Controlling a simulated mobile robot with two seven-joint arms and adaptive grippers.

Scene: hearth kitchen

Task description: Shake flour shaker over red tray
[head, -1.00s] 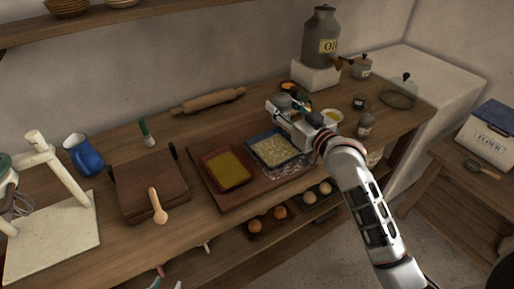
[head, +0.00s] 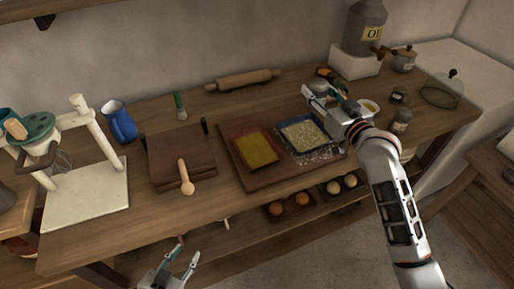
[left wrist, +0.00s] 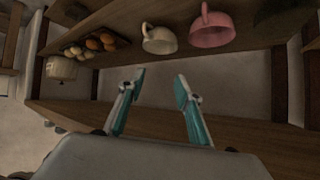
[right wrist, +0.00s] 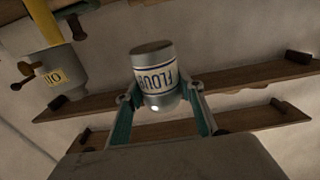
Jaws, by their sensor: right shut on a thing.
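My right gripper (head: 322,98) is shut on the flour shaker (head: 318,86), a grey metal cylinder. In the right wrist view the shaker (right wrist: 154,86) sits between the fingers, its "FLOUR" lettering upside down. In the head view it appears behind and right of the blue tray, not over the red tray. The red tray (head: 237,154) holds a flat yellow layer and lies on a dark wooden board. My left gripper (head: 187,252) is open and empty, low in front of the counter. Its fingers (left wrist: 160,88) also show apart in the left wrist view.
The blue tray (head: 326,149) with pale crumbs lies right of the red one. A rolling pin (head: 243,80) lies behind. Cups (left wrist: 212,33) and eggs sit on the lower shelf.

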